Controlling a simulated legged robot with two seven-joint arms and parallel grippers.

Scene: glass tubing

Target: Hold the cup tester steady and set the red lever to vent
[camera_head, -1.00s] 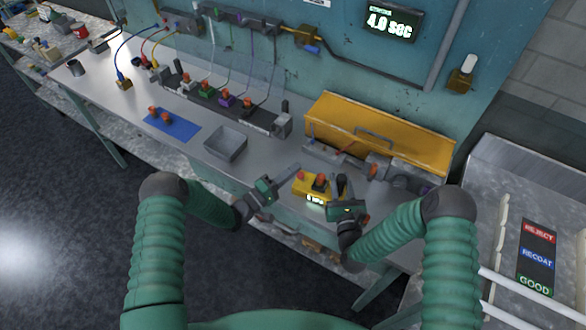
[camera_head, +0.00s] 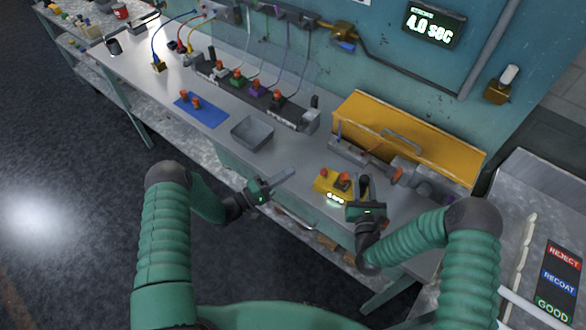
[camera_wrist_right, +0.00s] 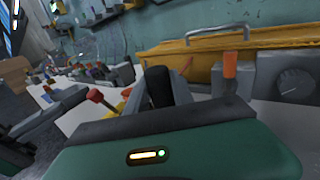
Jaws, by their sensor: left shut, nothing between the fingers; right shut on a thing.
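The cup tester is a small yellow box (camera_head: 323,186) with red-orange knobs on top and a lit display, near the front edge of the bench. Which knob is the red lever I cannot tell for sure; a red knob on a stalk (camera_wrist_right: 95,95) shows left of my fingers in the right wrist view.
A yellow case (camera_head: 420,125) with a handle stands behind the tester, with a grey fixture (camera_head: 350,152) before it. A grey tray (camera_head: 252,134) and a blue mat (camera_head: 200,112) lie to the left. A sorting table with labels (camera_head: 558,282) is at right.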

